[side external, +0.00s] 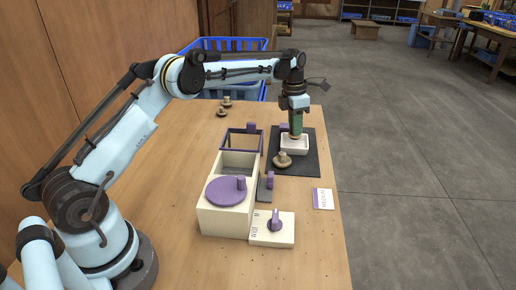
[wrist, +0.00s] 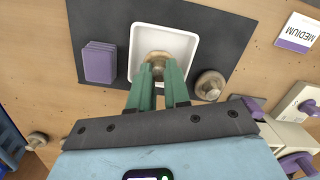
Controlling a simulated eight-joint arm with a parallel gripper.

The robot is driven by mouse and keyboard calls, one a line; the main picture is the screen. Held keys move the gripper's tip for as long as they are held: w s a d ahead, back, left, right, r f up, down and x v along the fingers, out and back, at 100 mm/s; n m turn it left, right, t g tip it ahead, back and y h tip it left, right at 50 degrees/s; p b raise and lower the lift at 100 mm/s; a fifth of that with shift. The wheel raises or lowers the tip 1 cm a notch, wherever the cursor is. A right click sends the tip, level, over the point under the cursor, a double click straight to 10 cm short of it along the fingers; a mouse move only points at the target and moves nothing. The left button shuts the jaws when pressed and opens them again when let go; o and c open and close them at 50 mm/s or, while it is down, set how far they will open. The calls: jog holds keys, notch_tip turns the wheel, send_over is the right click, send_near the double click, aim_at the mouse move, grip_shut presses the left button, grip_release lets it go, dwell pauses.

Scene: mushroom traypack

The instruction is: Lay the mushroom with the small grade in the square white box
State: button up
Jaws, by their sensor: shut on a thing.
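The square white box (side external: 302,150) stands on the dark mat; its white rim also shows in the wrist view (wrist: 164,27). My gripper (side external: 295,136) points straight down over the box. Its green fingers (wrist: 158,70) are shut on a brown mushroom (wrist: 157,57), which is at or inside the box; I cannot tell whether it touches the floor of the box. In the side view the fingertips and box rim hide this mushroom. A second mushroom (side external: 283,160) sits on the mat just outside the box, also in the wrist view (wrist: 209,85).
Two more mushrooms (side external: 222,112) stand on the table at the back left. A purple block (wrist: 99,62) lies on the mat beside the box. A cream bin with a purple lid (side external: 227,190), a dial unit (side external: 272,230), a purple frame (side external: 241,131) and a MEDIUM card (side external: 323,199) stand nearby.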

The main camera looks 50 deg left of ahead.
jog(key=shift+f, duration=1.5)
jog(key=shift+f, duration=0.1)
jog(key=o, duration=0.7)
jog(key=shift+o, duration=0.2)
